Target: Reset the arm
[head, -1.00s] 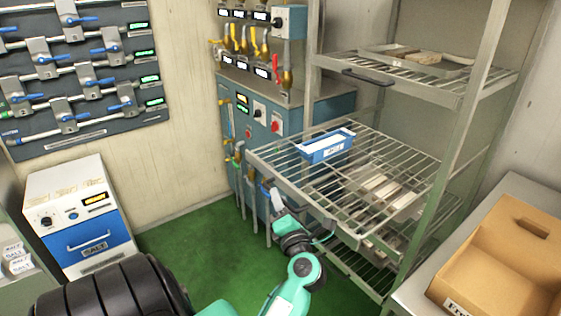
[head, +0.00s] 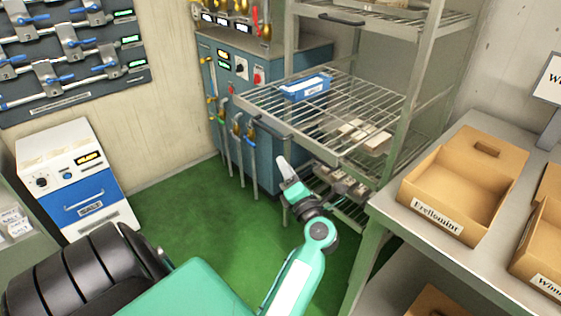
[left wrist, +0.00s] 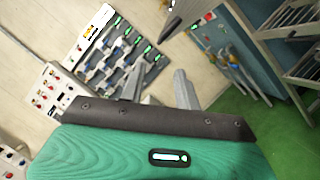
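A blue labelled bin (head: 305,87) sits on the wire shelf.
A blue control cabinet (head: 232,95) with pipes and valves stands behind. A counter (head: 385,195) with cardboard boxes (head: 465,190) is at the right. A salt dispenser (head: 75,180) is at the left. Green floor (head: 190,215) between is clear.

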